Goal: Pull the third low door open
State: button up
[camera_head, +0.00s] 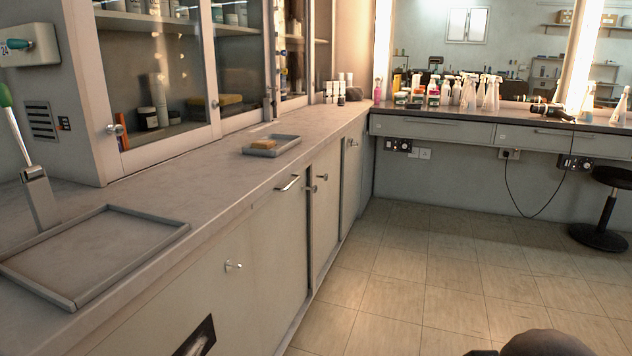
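A row of grey low doors runs under the long counter on the left. A farther door (350,185) has a knob (353,143) near the back corner. All these doors look closed. The frame does not show for certain which one counts as third. My gripper is not in view.
The tiled floor (430,270) right of the doors is clear. The counter holds an empty tray (95,250) and a smaller tray (272,146) with a sponge. A black stool (605,210) stands at right. A dark rounded shape shows at the bottom edge.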

aim_at(278, 231)
jog(key=u, duration=0.1)
jog(key=i, duration=1.5)
jog(key=u, duration=0.05)
